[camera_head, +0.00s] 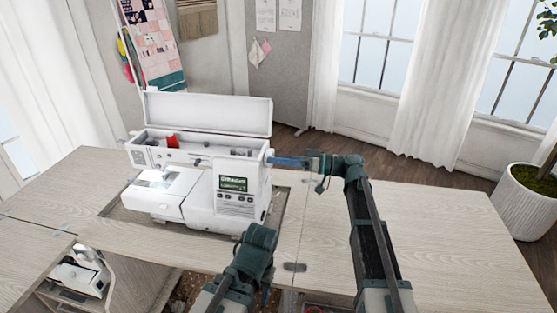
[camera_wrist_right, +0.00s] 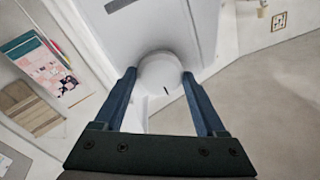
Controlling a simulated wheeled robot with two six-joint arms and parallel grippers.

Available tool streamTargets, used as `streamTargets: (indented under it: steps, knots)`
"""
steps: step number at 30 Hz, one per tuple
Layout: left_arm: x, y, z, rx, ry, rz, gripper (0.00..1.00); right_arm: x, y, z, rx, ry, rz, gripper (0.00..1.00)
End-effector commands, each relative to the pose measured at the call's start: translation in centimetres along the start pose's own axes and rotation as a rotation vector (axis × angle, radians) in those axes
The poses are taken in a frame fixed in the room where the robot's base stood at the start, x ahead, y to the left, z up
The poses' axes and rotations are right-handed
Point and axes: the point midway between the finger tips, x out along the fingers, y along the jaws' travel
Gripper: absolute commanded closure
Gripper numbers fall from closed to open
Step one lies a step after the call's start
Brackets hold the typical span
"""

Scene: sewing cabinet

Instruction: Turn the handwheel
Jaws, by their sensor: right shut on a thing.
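The white sewing machine (camera_head: 230,205) stands in the cabinet's opening with its top lid raised. Its handwheel (camera_wrist_right: 160,72) is a round white knob with a short dark mark near its lower edge in the right wrist view. My right gripper (camera_head: 276,160) reaches in from the right to the machine's right end, and its blue fingers (camera_wrist_right: 158,78) are shut on the handwheel, one on each side. In the head view the fingers largely hide the handwheel. My left arm shows at bottom centre, in front of the machine; its fingers are not visible.
The wooden cabinet top (camera_head: 440,225) is clear to the right of the machine. A white overlocker-like machine (camera_head: 80,275) sits in a lower compartment at the left. A potted plant (camera_head: 525,200) stands beyond the right edge.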

Motion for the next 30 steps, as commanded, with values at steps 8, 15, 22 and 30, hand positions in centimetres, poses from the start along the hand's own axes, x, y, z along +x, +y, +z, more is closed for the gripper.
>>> streamTargets:
  steps: [8,15,22,30]
  knots:
    - [0.0,0.0,0.0,0.0,0.0,0.0,0.5,0.0,0.0,0.1,0.001,-0.004,0.0,0.0]
    - [0.0,0.0,0.0,0.0,0.0,0.0,0.5,-0.3,0.0,0.1,0.001,-0.002,0.0,0.0]
    - [0.2,0.0,0.0,0.0,0.0,0.0,0.5,-4.0,0.1,0.1,0.001,0.0,0.004,0.0]
    - [0.4,0.0,0.0,0.0,0.0,0.0,0.5,-9.8,0.1,0.1,0.001,-0.001,0.003,0.0]
